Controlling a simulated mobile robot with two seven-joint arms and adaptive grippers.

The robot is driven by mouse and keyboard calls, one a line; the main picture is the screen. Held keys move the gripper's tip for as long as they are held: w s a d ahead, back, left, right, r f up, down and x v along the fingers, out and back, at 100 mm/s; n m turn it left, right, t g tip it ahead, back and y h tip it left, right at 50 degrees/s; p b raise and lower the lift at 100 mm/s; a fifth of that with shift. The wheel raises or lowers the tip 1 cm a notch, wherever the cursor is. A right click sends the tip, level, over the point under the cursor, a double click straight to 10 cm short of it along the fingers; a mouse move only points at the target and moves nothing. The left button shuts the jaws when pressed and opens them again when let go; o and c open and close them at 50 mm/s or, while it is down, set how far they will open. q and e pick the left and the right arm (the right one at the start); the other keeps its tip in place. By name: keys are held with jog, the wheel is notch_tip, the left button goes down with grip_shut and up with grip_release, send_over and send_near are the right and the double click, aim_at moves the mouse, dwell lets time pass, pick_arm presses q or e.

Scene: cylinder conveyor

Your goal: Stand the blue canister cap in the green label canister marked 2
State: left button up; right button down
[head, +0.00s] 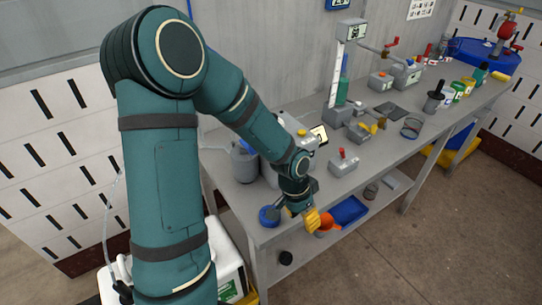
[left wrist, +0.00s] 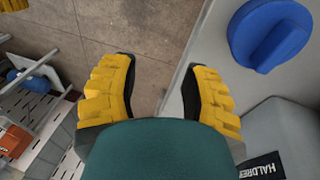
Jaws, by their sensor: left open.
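The blue canister cap (head: 269,216) lies on the near left corner of the workbench. In the left wrist view the blue cap (left wrist: 270,36), round with a raised bar, is to the right of the fingers. My left gripper (head: 308,219) is over the bench's front edge, to the right of the cap. It is open and empty, its yellow fingers apart with floor showing between them (left wrist: 158,88). Small canisters stand at the far end of the bench; one appears to have a green label (head: 446,95), but no number is legible. My right gripper cannot be made out.
A grey case marked HALDREN (left wrist: 285,130) stands beside the cap. A grey box with a red switch (head: 343,163) and a wire-like round holder (head: 411,128) stand along the bench. A blue tray (head: 349,211) is on the lower shelf. Floor in front is clear.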

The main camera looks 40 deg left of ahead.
pick_arm(q)
notch_tip(320, 180, up, 12)
jog(key=y+p, duration=0.2)
send_over(266, 223)
jog(key=w, duration=0.3)
jog(key=a, duration=0.1)
jog(key=shift+m+g, duration=0.4)
notch_tip(266, 223, down, 14)
jog(key=b, duration=0.3)
jog(key=shift+s, duration=0.1)
pick_arm(e)
jog(key=shift+s+f, duration=0.15)
jog(key=shift+s, duration=0.5)
pick_arm(q)
jog(key=shift+o, duration=0.3)
jog(key=shift+r, duration=0.1)
grip_shut()
